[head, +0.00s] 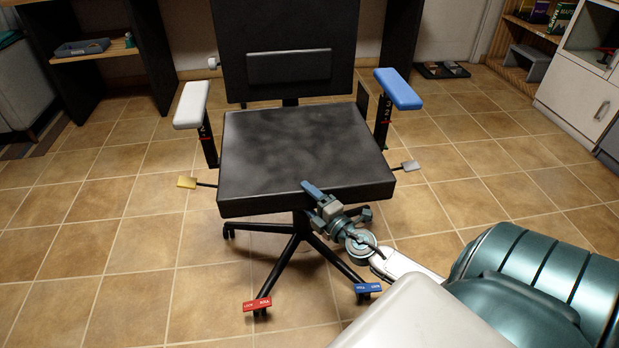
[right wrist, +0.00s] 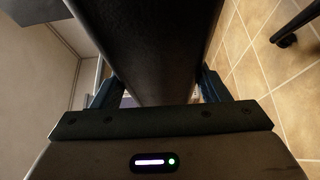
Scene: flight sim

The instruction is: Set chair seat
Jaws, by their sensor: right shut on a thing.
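The office chair's black seat (head: 290,150) is in the middle of the head view, with its front edge toward me. My right gripper (head: 325,200) is at that front edge, right of centre, with one blue finger over the top. In the right wrist view the dark seat (right wrist: 150,40) runs between both fingers, and the right gripper (right wrist: 158,92) is shut on it. The lower finger's contact is hidden in the head view. A yellow lever (head: 187,182) sticks out left of the seat and a grey lever (head: 410,166) right. My left gripper is not in view.
The chair has a white armrest (head: 191,104), a blue armrest (head: 398,89) and a black backrest (head: 284,40). A red pedal (head: 257,304) and a blue pedal (head: 367,288) are on its base. A white cabinet (head: 585,85) stands far right. The tiled floor is clear on both sides.

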